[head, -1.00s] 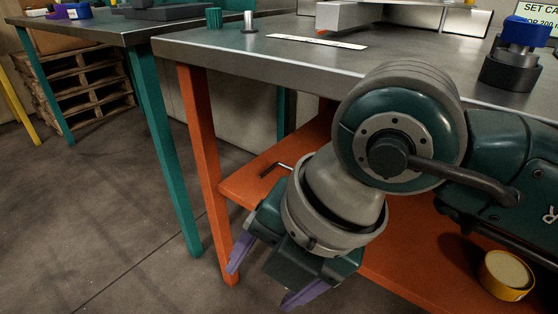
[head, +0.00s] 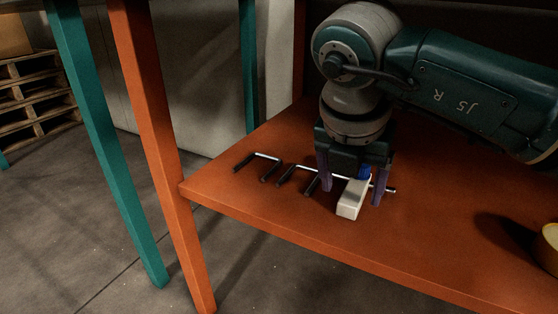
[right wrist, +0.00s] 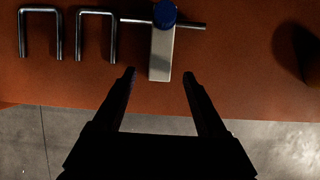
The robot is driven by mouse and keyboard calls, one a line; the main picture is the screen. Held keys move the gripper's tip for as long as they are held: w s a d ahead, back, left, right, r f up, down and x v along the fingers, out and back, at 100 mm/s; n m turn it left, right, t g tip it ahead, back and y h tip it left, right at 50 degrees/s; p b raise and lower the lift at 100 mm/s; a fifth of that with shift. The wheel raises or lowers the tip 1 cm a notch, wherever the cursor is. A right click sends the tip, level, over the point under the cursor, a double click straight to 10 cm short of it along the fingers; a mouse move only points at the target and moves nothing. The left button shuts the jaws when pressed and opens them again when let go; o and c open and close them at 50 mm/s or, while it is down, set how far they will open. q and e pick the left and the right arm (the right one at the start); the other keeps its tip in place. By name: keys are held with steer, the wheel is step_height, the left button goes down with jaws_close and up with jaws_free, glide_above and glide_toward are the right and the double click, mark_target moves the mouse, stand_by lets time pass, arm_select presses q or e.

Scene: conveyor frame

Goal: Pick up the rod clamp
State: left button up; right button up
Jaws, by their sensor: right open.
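The rod clamp is a pale block (head: 349,202) with a blue knob (head: 366,171) at its far end and a thin metal rod (head: 390,188) across it. It lies on the orange lower shelf and also shows in the right wrist view (right wrist: 160,58). My right gripper (head: 350,194) is open and empty, pointing down at the clamp. In the right wrist view its fingertips (right wrist: 159,76) appear on either side of the block's near end, with a gap on both sides. Whether they are down at its height is unclear. My left gripper is out of view.
Two dark U-shaped handles (right wrist: 40,34) (right wrist: 97,36) lie left of the clamp on the orange shelf (head: 230,195). The shelf's front edge is close by. A yellow round object (head: 550,245) is at far right. An orange leg (head: 150,140) stands at left.

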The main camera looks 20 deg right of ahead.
mark_target(356, 187)
steer(key=w+d+f+b, duration=0.1)
steer(key=b, duration=0.1)
steer(key=w+d+f+b, duration=0.1)
steer(key=d+b, duration=0.1)
steer(key=shift+w+d+f, duration=0.15)
steer(key=shift+w, duration=0.2)
steer(key=shift+w+d+f, duration=0.1)
steer(key=shift+w+f, duration=0.05)
steer(key=shift+f, duration=0.15)
steer(key=shift+r, duration=0.1)
steer(key=shift+c, duration=0.2)
jaws_close()
